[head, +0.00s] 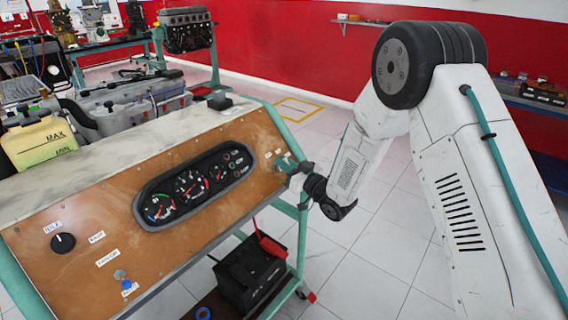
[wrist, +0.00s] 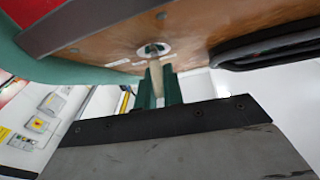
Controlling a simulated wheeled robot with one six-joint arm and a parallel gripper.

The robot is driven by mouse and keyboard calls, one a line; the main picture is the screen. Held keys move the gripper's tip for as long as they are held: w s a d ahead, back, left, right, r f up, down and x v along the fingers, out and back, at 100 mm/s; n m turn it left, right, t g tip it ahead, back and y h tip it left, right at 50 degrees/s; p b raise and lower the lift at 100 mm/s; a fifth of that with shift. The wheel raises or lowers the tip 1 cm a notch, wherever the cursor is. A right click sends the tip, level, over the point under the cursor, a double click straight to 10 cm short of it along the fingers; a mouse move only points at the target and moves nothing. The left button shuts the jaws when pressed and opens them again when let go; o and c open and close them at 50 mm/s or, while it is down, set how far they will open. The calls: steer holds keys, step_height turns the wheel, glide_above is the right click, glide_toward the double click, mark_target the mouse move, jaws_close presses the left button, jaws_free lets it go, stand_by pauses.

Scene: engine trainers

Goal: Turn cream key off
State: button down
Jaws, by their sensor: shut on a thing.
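The cream key (wrist: 156,76) shows in the wrist view between the two green fingers of my gripper (wrist: 160,88), which is shut on it. Its far end reaches the round silver key switch (wrist: 153,50) on the brown panel. The fingers hide much of the key, and I cannot tell its exact turn angle. In the head view my gripper (head: 288,164) is at the right end of the brown instrument panel (head: 110,228). There the fingers and wrist hide the key and switch.
A dark gauge cluster (head: 193,186) sits left of my gripper on the panel. A black knob (head: 63,243) and a small blue-marked switch (head: 127,284) are further left. A black battery (head: 250,272) stands below the panel. The tiled floor to the right is clear.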

steer(key=shift+d+n+g+y, duration=0.1)
steer(key=shift+n+g+y, duration=0.6)
steer(key=shift+n, duration=0.5)
steer(key=c, duration=1.5)
jaws_free()
steer(key=v, duration=0.7)
steer(key=shift+s+d+f, duration=0.1)
steer(key=shift+s+d, duration=0.05)
steer(key=shift+d, duration=0.15)
